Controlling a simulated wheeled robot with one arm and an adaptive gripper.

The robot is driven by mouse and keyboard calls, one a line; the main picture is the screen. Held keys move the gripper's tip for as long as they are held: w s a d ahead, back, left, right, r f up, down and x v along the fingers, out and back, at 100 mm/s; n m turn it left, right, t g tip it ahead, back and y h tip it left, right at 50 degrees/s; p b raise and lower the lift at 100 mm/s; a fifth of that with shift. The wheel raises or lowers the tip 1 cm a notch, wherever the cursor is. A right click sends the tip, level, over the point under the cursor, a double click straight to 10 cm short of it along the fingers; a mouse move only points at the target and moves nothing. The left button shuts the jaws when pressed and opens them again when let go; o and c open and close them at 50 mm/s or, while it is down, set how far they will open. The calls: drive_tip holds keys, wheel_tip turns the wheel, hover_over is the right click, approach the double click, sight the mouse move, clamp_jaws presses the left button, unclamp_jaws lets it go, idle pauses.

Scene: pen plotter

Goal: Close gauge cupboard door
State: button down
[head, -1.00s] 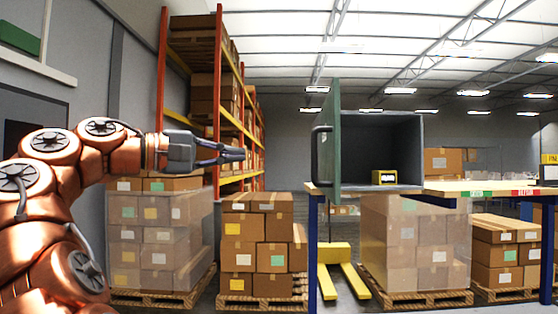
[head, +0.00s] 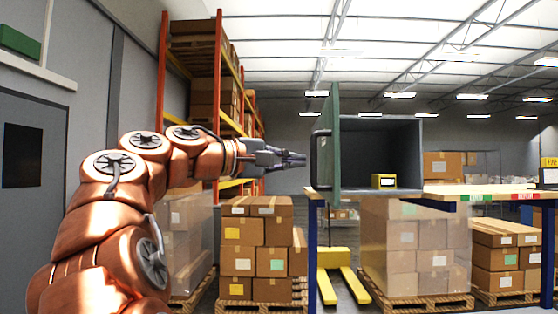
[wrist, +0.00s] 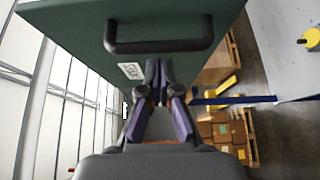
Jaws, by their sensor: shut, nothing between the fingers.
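The gauge cupboard (head: 385,150) is a dark grey box with an open front, standing on a workbench. Its green door (head: 333,140) is swung open toward me and seen almost edge-on, with a dark bar handle (head: 318,158) on its left face. A yellow-black gauge (head: 384,181) sits inside. My gripper (head: 304,159) is shut and empty, just left of the door handle. In the wrist view the door face (wrist: 70,30) fills the top, with its handle (wrist: 158,44) ahead of my fingertips (wrist: 158,66) and a white label beside it. Contact cannot be told.
The bench top (head: 480,190) runs right from the cupboard, on blue legs. A yellow pallet jack (head: 340,270) and stacked cartons (head: 258,240) on pallets stand below and left. Tall orange racking (head: 215,90) is behind my arm.

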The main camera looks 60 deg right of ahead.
drive_tip(key=shift+s, duration=0.35)
idle(0.3)
